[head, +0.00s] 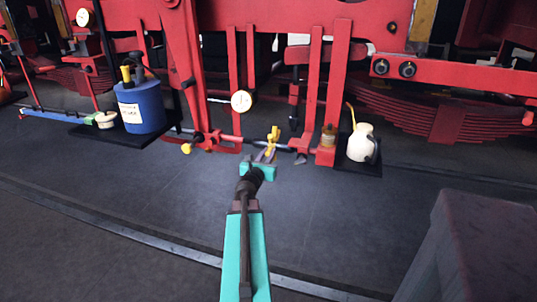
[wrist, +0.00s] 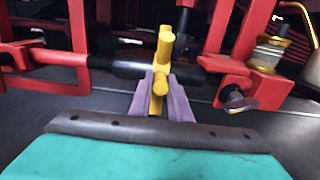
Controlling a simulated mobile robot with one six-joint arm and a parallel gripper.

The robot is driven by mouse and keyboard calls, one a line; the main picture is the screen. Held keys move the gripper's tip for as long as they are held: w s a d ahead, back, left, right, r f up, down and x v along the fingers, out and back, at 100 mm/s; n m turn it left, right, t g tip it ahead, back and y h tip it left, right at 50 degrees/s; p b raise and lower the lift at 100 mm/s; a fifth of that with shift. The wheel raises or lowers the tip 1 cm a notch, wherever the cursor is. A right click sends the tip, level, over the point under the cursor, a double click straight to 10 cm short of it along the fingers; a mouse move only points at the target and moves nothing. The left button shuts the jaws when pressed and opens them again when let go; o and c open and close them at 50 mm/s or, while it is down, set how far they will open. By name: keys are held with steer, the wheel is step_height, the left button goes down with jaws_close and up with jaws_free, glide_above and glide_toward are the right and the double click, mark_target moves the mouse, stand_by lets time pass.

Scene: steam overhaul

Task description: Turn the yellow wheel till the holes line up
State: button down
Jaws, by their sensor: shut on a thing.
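The yellow wheel (head: 272,138) is a yellow piece with stubby arms on a dark horizontal rod low in the red frame. In the wrist view the yellow wheel (wrist: 165,45) stands at the middle, in front of a thick dark sleeve (wrist: 135,66) on that rod. My gripper (head: 266,156) reaches it from the front. In the wrist view the purple fingers of my gripper (wrist: 161,100) are shut on a yellow arm of the wheel, one finger on each side. I cannot make out the holes in either view.
A blue drum (head: 141,108) stands on a dark mat at left. A white oil can (head: 362,143) stands at right, near a small amber jar (head: 328,138). A round gauge (head: 241,101) hangs above the rod. The floor in front is clear, except a dark block (head: 470,250) at lower right.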

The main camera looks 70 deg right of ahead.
steer(key=shift+f, duration=0.6)
steer(key=shift+f+b, duration=0.1)
steer(key=shift+b, duration=0.25)
steer(key=shift+d+f+b, duration=0.2)
steer(key=shift+f+b, duration=0.55)
steer(key=shift+b, duration=0.25)
steer(key=shift+d+f+b, duration=0.3)
steer(key=shift+f+b, duration=0.3)
steer(key=shift+b, duration=0.05)
steer(key=shift+f, duration=0.1)
steer(key=shift+d+f+b, duration=0.2)
steer(key=shift+f+b, duration=0.1)
steer(key=shift+b, duration=0.2)
steer(key=shift+d+f+b, duration=0.3)
steer(key=shift+b, duration=0.1)
steer(key=shift+d+f+b, duration=0.15)
steer(key=shift+b, duration=0.2)
